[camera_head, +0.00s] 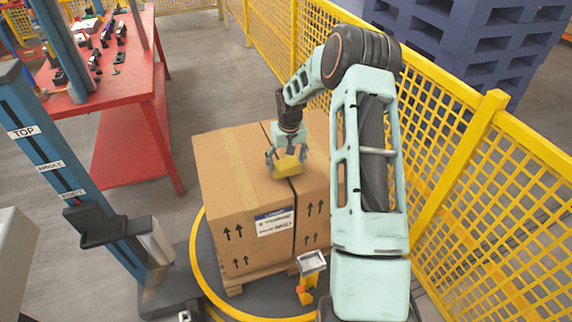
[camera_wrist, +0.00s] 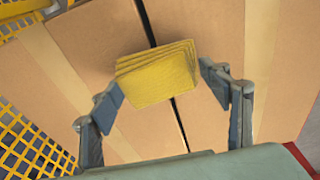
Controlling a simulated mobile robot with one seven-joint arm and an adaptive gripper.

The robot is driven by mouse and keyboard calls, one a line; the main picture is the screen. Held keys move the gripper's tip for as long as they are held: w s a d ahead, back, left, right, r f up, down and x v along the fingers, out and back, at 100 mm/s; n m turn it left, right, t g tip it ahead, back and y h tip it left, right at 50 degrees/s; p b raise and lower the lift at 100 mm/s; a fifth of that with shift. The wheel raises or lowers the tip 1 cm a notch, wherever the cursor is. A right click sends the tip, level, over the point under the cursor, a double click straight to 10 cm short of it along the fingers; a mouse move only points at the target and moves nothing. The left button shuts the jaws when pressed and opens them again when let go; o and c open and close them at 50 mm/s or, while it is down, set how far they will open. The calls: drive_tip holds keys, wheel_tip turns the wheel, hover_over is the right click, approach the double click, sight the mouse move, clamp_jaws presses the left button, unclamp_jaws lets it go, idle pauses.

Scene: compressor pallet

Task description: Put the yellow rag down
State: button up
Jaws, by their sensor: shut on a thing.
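The yellow rag (camera_head: 287,168) is a small folded stack at my gripper, over the tops of the cardboard boxes. In the wrist view the yellow rag (camera_wrist: 157,74) shows its layered edge, between the two fingers. My gripper (camera_head: 287,160) is shut on the rag; the wrist view also shows my gripper (camera_wrist: 163,90) with a finger pad on each side of it. The rag is above the dark gap between two boxes. I cannot tell whether it touches the box tops.
The cardboard boxes (camera_head: 222,165) stand on a wooden pallet (camera_head: 236,286) on a round base with a yellow ring. A yellow mesh fence (camera_head: 465,185) runs behind and right. A red workbench (camera_head: 95,85) and a blue column (camera_head: 50,165) stand left.

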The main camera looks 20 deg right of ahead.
sight(286, 168)
drive_tip(key=shift+f, duration=0.65)
drive_tip(key=shift+f, duration=0.25)
drive_tip(key=o, duration=1)
drive_tip(key=shift+r, duration=0.15)
drive_tip(key=r, duration=0.3)
drive_tip(key=s+r, duration=0.1)
drive_tip(key=r, duration=0.3)
drive_tip(key=r+b, duration=0.1)
drive_tip(key=r, duration=0.2)
drive_tip(key=shift+s+a+r, duration=0.15)
drive_tip(key=shift+a+r, duration=0.1)
drive_tip(key=shift+a, duration=0.1)
